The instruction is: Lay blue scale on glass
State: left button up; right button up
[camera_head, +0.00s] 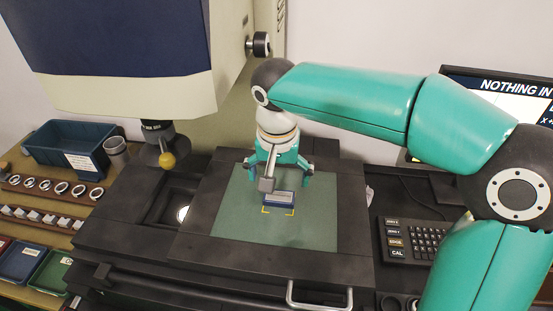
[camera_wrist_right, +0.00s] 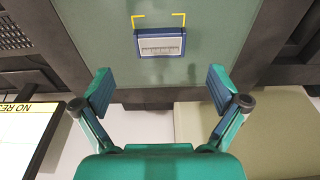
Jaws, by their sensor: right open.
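The blue scale (camera_head: 279,198), a small block with a pale face, lies on the green glass (camera_head: 235,222) of the stage, at yellow corner marks. In the wrist view the blue scale (camera_wrist_right: 160,43) lies flat on the glass (camera_wrist_right: 215,45), with two yellow corners showing along its far edge. My right gripper (camera_head: 279,172) is open and empty, just behind and above the scale. In the wrist view my right gripper (camera_wrist_right: 160,88) has its fingers spread wide, with the scale beyond the tips and clear of them. My left gripper is not in view.
A blue bin (camera_head: 70,145) and a grey cup (camera_head: 116,150) stand at the left, behind racks of rings (camera_head: 50,187) and small trays. A keypad (camera_head: 410,238) and a monitor (camera_head: 510,90) are at the right.

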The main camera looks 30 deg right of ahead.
jog(key=r, duration=0.5)
jog(key=shift+s+a+r, duration=0.25)
jog(key=shift+s+r, duration=0.05)
jog(key=shift+s, duration=0.05)
